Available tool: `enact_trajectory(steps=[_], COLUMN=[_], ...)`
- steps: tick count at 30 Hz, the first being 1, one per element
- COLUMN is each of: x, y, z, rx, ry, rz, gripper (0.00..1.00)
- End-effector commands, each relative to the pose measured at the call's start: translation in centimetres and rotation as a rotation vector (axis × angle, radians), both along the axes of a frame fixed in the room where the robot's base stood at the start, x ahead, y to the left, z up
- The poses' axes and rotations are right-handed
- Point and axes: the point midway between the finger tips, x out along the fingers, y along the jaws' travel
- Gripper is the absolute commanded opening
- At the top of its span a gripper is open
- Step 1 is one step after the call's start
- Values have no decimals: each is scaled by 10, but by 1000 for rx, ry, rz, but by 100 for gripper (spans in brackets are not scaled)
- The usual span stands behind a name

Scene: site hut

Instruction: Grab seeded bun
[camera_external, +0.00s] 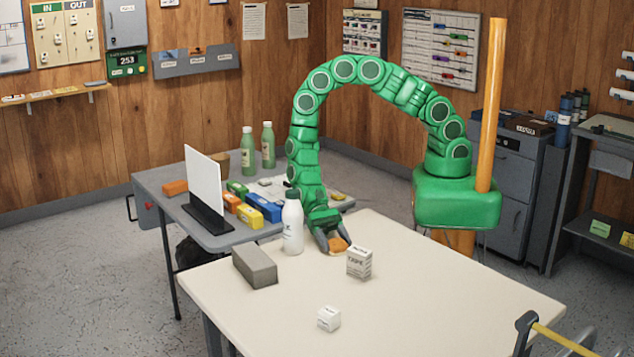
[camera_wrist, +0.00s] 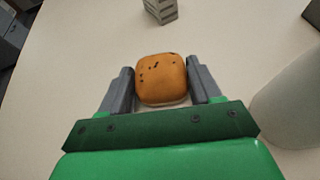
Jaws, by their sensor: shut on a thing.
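The seeded bun (camera_external: 338,244) is a small orange-brown rounded bun near the far left edge of the cream table. In the wrist view the bun (camera_wrist: 161,78) has a few dark specks and sits between the two grey fingers. My gripper (camera_external: 330,242) points down at the table and is shut on the bun, one finger on each side. In the wrist view my gripper (camera_wrist: 161,88) shows both fingers against the bun's sides. I cannot tell whether the bun still touches the table.
A white bottle (camera_external: 293,224) stands close left of my gripper. A small white printed box (camera_external: 359,263) stands close right. A grey block (camera_external: 255,266) and a white cube (camera_external: 328,318) are on the cream table (camera_external: 440,290), whose right part is clear. A cluttered grey table (camera_external: 165,205) stands behind.

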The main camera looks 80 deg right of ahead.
Motion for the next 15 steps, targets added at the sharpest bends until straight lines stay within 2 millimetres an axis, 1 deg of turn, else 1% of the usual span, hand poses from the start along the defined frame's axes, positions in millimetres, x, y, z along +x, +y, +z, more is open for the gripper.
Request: enact_trajectory(steps=[4, 7, 13, 15], x=[0, 0, 1, -5], y=[0, 0, 0, -6], z=[4, 10, 34, 42], rx=[0, 1, 1, 1], ry=[-1, -1, -4, -1], rz=[0, -1, -1, -1], gripper=[33, 33, 33, 33])
